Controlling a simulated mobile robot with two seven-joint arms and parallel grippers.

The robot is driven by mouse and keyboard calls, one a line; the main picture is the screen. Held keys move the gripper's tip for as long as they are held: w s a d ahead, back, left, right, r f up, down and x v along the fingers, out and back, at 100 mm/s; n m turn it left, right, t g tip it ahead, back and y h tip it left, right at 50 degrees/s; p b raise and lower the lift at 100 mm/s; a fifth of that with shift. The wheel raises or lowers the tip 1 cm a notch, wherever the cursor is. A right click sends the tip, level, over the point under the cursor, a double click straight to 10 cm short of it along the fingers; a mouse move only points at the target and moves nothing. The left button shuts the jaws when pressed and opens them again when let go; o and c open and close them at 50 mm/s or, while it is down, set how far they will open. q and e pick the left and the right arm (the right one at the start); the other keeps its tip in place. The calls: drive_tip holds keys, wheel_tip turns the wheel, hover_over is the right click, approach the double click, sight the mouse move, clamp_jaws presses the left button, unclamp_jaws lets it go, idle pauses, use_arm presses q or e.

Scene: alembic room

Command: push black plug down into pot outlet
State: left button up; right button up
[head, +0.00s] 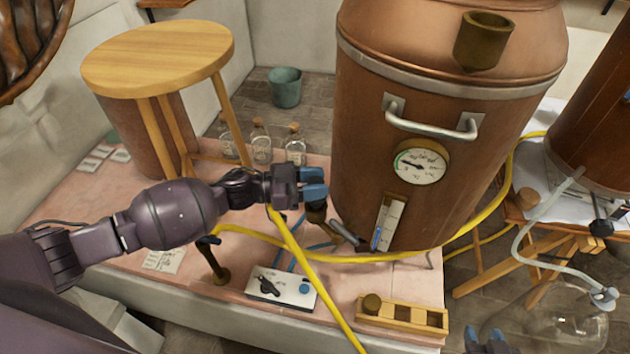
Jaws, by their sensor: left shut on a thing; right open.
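The large copper pot (400,150) stands right of centre, with a gauge and a handle on its front. A dark brass outlet (317,213) sits at its lower left, joined to a short dark pipe. My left gripper (313,183) is directly above the outlet, its blue fingertips close to the outlet's top. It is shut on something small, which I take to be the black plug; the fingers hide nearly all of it. I cannot tell how deep it sits. My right gripper (487,343) is open at the bottom edge, apart from the pot and partly cut off.
A yellow hose (310,275) crosses in front of the outlet. A white control box (283,288) and a slotted wooden rack (405,317) lie in front. Glass bottles (262,143) and a round stool (158,55) stand behind. A glass flask (555,325) is at lower right.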

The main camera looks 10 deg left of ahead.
use_arm(q)
drive_tip(key=shift+f, duration=0.1)
use_arm(e)
drive_tip(key=shift+s+f, duration=0.15)
use_arm(q)
drive_tip(key=shift+f, duration=0.1)
use_arm(e)
drive_tip(key=shift+s+d+f, duration=0.1)
drive_tip(key=shift+s+f, duration=0.35)
drive_tip(key=shift+w+r, duration=0.15)
drive_tip(key=shift+w, duration=0.05)
use_arm(q)
drive_tip(key=shift+f, duration=0.1)
use_arm(e)
drive_tip(key=shift+w+r, duration=0.25)
drive_tip(key=shift+w, duration=0.1)
use_arm(q)
drive_tip(key=shift+f, duration=0.15)
use_arm(e)
drive_tip(key=shift+f, duration=0.1)
use_arm(q)
drive_tip(key=shift+f+b, duration=0.2)
drive_tip(key=shift+b, duration=0.1)
use_arm(e)
drive_tip(key=shift+s+f, duration=0.5)
drive_tip(key=shift+s, duration=0.05)
use_arm(q)
drive_tip(key=shift+f, duration=0.15)
use_arm(e)
drive_tip(key=shift+w, duration=0.2)
